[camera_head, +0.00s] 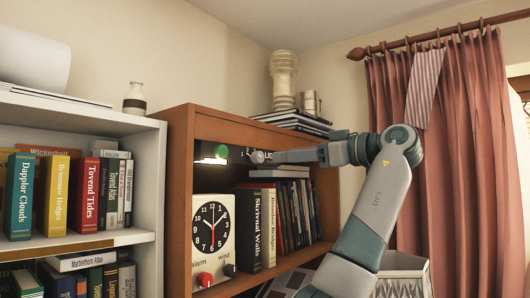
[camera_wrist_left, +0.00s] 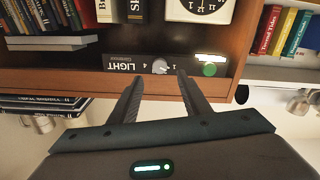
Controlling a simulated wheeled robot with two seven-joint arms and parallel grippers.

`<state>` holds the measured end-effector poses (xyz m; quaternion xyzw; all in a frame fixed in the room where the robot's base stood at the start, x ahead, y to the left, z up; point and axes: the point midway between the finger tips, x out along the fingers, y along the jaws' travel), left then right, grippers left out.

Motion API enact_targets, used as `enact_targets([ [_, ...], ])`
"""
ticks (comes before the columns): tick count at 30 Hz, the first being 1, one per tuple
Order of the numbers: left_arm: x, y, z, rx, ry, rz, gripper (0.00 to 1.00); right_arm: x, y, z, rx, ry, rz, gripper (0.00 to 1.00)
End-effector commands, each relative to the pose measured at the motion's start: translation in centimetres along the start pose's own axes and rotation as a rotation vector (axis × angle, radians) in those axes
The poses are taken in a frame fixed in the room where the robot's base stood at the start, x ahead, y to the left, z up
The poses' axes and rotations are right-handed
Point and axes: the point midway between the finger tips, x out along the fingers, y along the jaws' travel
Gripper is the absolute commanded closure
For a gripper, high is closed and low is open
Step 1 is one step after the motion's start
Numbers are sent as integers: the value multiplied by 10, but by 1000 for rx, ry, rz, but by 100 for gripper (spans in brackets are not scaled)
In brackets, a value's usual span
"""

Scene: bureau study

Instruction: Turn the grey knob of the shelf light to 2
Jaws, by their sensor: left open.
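The shelf light is a dark panel (camera_wrist_left: 122,65) marked LIGHT under the top board of the brown bookcase. Its grey knob (camera_wrist_left: 160,67) shows in the left wrist view, which is upside down, with small digits around it. I cannot read its pointer setting surely. A green button (camera_wrist_left: 209,70) sits beside the knob, by a glowing white strip (camera_wrist_left: 211,57); the button also shows in the head view (camera_head: 221,150). My left gripper (camera_wrist_left: 160,77) is open, its fingers apart on either side of the knob in the picture; contact cannot be told.
A white clock (camera_head: 213,238) with a red knob stands below the light, beside upright books (camera_head: 268,226). A stack of books (camera_head: 296,122) with a ribbed vase (camera_head: 284,80) is on top of the bookcase (camera_head: 179,180). A white shelf (camera_head: 80,117) stands left.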

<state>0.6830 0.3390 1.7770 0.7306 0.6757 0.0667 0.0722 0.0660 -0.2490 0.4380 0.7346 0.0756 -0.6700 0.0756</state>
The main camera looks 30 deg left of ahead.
Motion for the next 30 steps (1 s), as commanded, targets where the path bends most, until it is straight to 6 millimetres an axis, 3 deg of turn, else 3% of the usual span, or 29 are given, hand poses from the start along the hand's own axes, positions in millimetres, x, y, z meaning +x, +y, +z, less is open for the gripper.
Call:
enact_targets([
  [6, 41, 1, -4, 0, 0, -2, 57, -22, 3, -2, -1, -1, 3, 69],
  [12, 68, 1, -2, 1, -1, -2, 57, -34, 8, -2, -3, -2, 8, 69],
  [18, 81, 0, 0, 0, 0, 0, 57, -38, 10, -2, -2, -2, 10, 69],
  [28, 83, 0, 1, 0, -1, 0, 57, -38, 10, -2, -2, -2, 10, 69],
  [30, 83, 0, 0, 0, -1, 0, 71, -38, 10, -2, -2, -1, 10, 69],
])
